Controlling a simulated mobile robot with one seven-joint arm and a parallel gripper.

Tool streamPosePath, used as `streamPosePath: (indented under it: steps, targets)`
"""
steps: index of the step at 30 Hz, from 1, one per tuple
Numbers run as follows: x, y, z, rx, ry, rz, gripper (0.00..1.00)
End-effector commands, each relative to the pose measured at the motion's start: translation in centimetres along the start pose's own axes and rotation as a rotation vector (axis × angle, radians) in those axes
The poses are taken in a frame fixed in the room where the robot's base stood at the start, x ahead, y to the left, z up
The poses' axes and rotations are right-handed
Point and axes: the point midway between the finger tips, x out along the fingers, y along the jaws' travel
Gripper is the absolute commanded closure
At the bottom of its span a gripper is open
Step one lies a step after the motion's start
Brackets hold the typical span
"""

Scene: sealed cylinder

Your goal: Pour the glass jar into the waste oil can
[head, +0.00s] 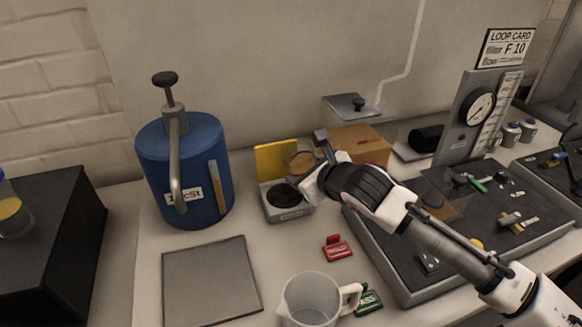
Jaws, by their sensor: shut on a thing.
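My gripper (314,160) is at the centre, reaching in from the right, shut on a small clear round vessel with an amber tint (301,159), which looks like the glass jar. The jar is partly hidden by the gripper, and its tilt is hard to tell. It is just above and behind a squat grey can with a dark round opening (288,195), which looks like the waste oil can. A yellow panel (273,161) stands upright at the can's back. I cannot see any liquid falling.
A blue pump cylinder (184,168) stands to the left, with a flat grey plate (211,280) in front. A clear pitcher (310,299) and a red tag (337,248) are nearer. A cardboard box (362,145) stands behind. A dark gauge panel (480,230) fills the right.

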Motion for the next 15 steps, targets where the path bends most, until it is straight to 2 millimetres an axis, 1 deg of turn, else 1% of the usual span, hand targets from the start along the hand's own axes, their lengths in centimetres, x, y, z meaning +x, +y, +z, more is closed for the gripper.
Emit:
streamPosePath:
  steps: [8, 15]
  targets:
    - [-0.09, -0.16, -0.08, -0.031, 0.01, -0.014, 0.69]
    - [-0.15, -0.4, -0.14, -0.099, 0.035, -0.043, 0.69]
